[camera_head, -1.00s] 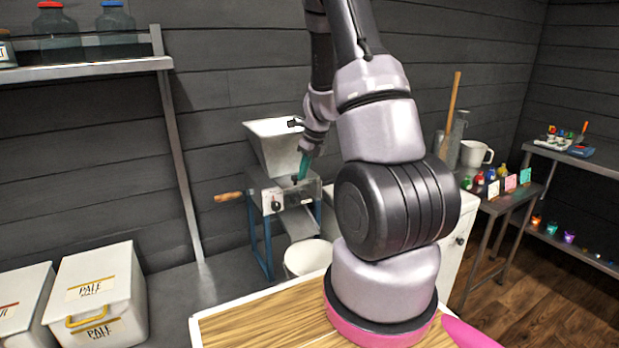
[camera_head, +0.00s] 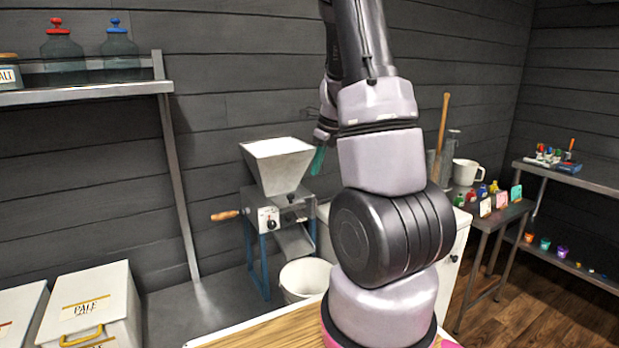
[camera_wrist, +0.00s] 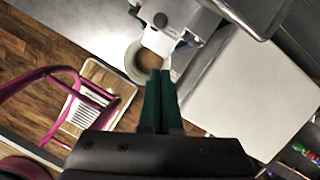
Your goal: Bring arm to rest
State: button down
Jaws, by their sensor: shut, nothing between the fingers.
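My gripper (camera_wrist: 160,90) shows in the wrist view with its two dark green fingers close together and nothing between them. In the head view my gripper (camera_head: 318,160) is partly hidden behind my arm, its teal fingers pointing down, just right of the mill's hopper. The grain mill (camera_head: 278,210) stands on blue legs with a white hopper on top and a wooden crank handle at its left. A white bucket (camera_head: 304,282) stands below the mill's chute. It also shows in the wrist view (camera_wrist: 133,64), beyond the fingertips.
White malt bins (camera_head: 95,295) stand at lower left, and a wall shelf (camera_head: 90,93) holds jars above them. A side table (camera_head: 492,210) with a white jug (camera_head: 468,173) and small coloured bottles is at right. Another shelf (camera_head: 575,180) stands far right. Bare floor shows between them.

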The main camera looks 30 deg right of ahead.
jog(key=s+a+r+n+t+y, duration=0.1)
jog(key=s+a+r+n, duration=0.3)
jog(key=a+r+n, duration=0.3)
jog(key=s+a+r+n+t, duration=0.1)
jog(key=s+a+r+n, duration=0.4)
jog(key=r, duration=0.3)
jog(key=s+a+r+n+t, duration=0.1)
jog(key=s+a+r+n, duration=0.2)
jog(key=s+n, duration=0.3)
jog(key=s+a+r+n+t, duration=0.1)
jog(key=s+a+r+n, duration=0.2)
jog(key=s+n, duration=0.3)
jog(key=shift+r+n+h, duration=0.3)
jog(key=shift+n+h, duration=0.1)
jog(key=shift+n, duration=0.7)
